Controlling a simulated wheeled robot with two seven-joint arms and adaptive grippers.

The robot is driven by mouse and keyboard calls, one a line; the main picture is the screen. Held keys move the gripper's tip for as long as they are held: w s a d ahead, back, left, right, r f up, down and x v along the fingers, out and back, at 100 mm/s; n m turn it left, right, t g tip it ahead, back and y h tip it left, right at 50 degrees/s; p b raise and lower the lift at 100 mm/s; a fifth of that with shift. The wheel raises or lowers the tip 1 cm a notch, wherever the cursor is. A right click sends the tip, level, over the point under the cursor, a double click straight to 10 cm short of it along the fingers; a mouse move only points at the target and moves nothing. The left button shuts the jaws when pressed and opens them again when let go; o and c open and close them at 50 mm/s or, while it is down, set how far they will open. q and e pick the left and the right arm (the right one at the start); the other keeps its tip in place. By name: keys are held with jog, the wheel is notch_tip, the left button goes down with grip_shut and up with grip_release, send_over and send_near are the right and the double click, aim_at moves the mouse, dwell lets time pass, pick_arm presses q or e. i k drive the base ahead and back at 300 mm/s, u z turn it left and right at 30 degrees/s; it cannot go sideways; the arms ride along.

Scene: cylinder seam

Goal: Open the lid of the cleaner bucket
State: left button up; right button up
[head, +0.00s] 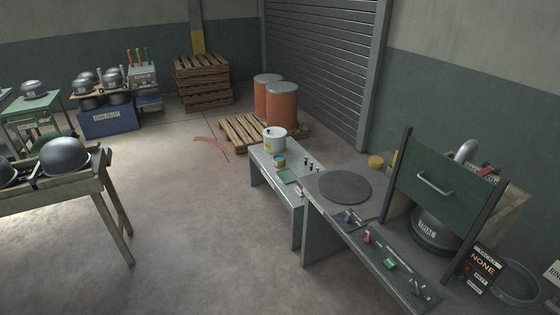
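A small white bucket (274,140), likely the cleaner bucket, stands upright at the far end of the low grey side table (262,157). It has a yellow mark on its side and a small dark detail near its top. It is too small in view to tell how its lid sits. Neither of my grippers is in view, and nothing touches the bucket.
Beside the bucket are a small blue-and-yellow can (280,162) and a green pad (288,176). A bench with a round dark plate (344,187) and a green guard (441,186) adjoins at right. Orange drums (282,106) stand behind.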

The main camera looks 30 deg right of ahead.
aim_at(273, 132)
jog(key=z, duration=0.05)
jog(key=i, duration=1.35)
jog(key=z, duration=1)
jog(key=i, duration=0.9)
jog(key=z, duration=0.6)
